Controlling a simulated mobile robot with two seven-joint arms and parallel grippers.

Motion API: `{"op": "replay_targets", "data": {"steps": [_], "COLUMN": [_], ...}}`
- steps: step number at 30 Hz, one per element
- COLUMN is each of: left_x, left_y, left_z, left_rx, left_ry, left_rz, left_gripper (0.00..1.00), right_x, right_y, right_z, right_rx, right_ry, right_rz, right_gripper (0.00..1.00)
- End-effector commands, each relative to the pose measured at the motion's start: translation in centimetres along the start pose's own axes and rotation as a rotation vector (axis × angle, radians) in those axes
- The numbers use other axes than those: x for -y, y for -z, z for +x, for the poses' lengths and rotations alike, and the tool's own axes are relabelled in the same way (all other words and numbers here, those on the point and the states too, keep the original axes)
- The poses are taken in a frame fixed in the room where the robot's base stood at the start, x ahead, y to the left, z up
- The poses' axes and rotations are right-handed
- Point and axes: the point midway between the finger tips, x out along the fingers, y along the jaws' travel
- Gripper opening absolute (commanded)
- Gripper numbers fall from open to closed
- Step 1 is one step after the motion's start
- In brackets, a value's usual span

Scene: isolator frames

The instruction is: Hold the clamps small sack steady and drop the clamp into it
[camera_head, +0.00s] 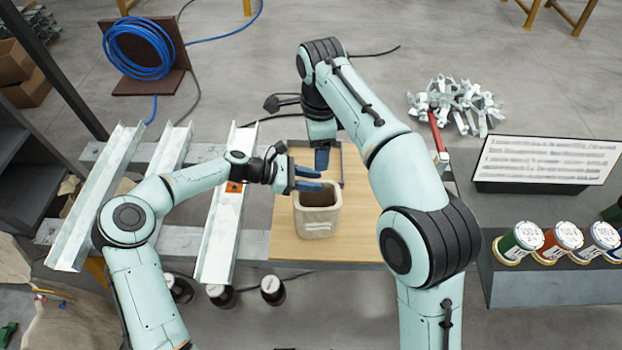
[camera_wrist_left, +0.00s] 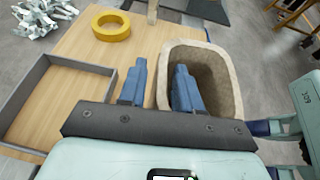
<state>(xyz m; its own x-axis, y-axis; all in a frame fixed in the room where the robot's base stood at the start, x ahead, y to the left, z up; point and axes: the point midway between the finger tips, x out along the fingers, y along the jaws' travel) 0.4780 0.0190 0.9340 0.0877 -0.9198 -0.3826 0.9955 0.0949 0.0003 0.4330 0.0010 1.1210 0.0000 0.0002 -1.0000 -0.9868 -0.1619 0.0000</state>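The small sack (camera_head: 318,224) is a beige, open-topped, upright bag on the wooden board, empty as far as I see. My left gripper (camera_head: 308,179) is at its upper rim. In the left wrist view my left gripper (camera_wrist_left: 160,86) has its fingers apart, one outside the sack's (camera_wrist_left: 233,85) wall and one over its opening, with the rim between them. My right gripper (camera_head: 322,158) points down just behind the sack; I cannot tell whether its fingers are open or hold anything. A pile of metallic clamps (camera_head: 455,105) lies at the back right; no single clamp shows in a gripper.
A grey-walled tray (camera_wrist_left: 20,98) lies beside the sack, and a yellow ring (camera_wrist_left: 111,26) lies beyond it. Metal channels (camera_head: 222,225) lie on the left. A sign (camera_head: 548,160) and labelled cans (camera_head: 518,242) stand at the right. My right arm crosses above the board.

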Motion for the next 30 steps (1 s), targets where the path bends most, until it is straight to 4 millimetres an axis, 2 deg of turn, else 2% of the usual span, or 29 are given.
{"op": "replay_targets", "data": {"steps": [11,14,24,30], "left_x": [0.0,-0.1,-0.1,0.0], "left_y": [0.0,0.0,0.0,0.0], "left_z": [-0.5,-1.7,-8.8,-11.4], "left_rx": [-0.001,-0.001,-0.002,-0.001], "left_ry": [-0.001,-0.004,-0.004,-0.001], "left_rz": [0.000,-0.001,0.001,0.000], "left_gripper": [0.38,0.38,0.38,0.38], "right_x": [0.0,0.0,0.0,0.0], "right_y": [0.0,0.0,0.0,0.0], "right_z": [0.0,0.0,0.0,0.0], "right_rx": [0.000,0.000,0.000,0.000], "right_ry": [0.000,0.001,0.001,0.001], "right_rz": [0.000,0.000,0.000,0.000], "right_gripper": [0.65,0.65,0.65,0.65]}}
